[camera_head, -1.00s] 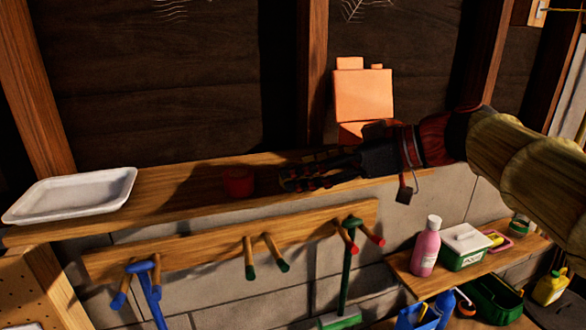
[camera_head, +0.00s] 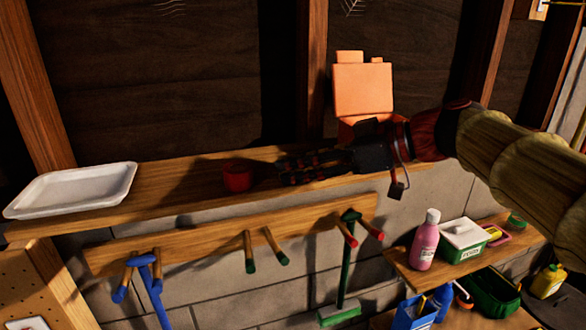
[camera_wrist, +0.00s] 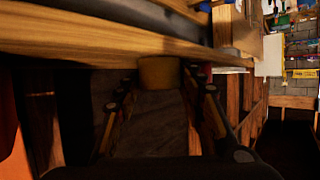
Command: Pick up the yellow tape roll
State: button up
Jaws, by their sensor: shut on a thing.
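The yellow tape roll (camera_wrist: 158,73) shows in the wrist view between my fingertips, dark yellow in the shade. My gripper (camera_head: 284,169) is shut on it, with one finger on each side of the roll in the wrist view (camera_wrist: 164,92). In the head view my dark fingers point left over the wooden wall shelf (camera_head: 190,203). They hide the roll there, and I cannot tell whether it touches the shelf.
A red round container (camera_head: 238,178) stands on the shelf just left of my fingertips. A white tray (camera_head: 70,191) lies at the shelf's left end. An orange block-shaped thing (camera_head: 363,90) stands behind my wrist. Pegs with hanging tools (camera_head: 346,265) are below the shelf.

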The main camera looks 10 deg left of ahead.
jog(key=shift+c, duration=1.3)
